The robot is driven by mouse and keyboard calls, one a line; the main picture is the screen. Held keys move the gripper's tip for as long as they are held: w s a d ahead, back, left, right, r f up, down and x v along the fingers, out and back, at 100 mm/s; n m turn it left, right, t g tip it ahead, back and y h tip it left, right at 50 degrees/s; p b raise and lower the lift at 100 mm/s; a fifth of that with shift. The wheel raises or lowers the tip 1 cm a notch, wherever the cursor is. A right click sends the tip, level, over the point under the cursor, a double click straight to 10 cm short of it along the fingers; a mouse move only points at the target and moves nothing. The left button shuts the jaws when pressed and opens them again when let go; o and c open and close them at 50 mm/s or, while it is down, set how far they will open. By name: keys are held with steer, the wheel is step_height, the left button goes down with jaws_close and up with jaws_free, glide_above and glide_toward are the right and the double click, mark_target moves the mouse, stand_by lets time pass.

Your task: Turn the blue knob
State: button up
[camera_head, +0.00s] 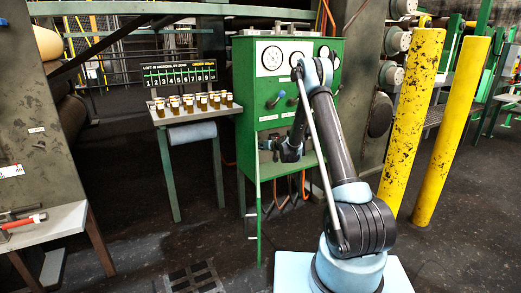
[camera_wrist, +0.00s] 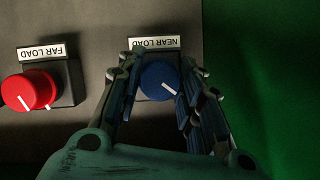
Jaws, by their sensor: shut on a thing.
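The blue knob (camera_wrist: 159,81) sits under an upside-down "NEAR LOAD" label in the wrist view, and its white pointer line slants toward the lower right. My gripper (camera_wrist: 160,90) has one finger on each side of the knob and is shut on it. In the head view, my gripper (camera_head: 268,144) reaches the front of the green control cabinet (camera_head: 250,172). The blue knob cannot be made out there.
A red knob (camera_wrist: 30,90) labelled "FAR LOAD" is left of the blue one. Gauges (camera_head: 272,57) and a lever (camera_head: 275,100) are higher on the cabinet. A small table (camera_head: 193,117) with several jars stands left; yellow posts (camera_head: 411,120) stand right.

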steer(key=o, duration=1.1)
steer(key=shift+c, duration=0.2)
steer(key=v, duration=1.2)
steer(key=shift+s+a+f, duration=0.1)
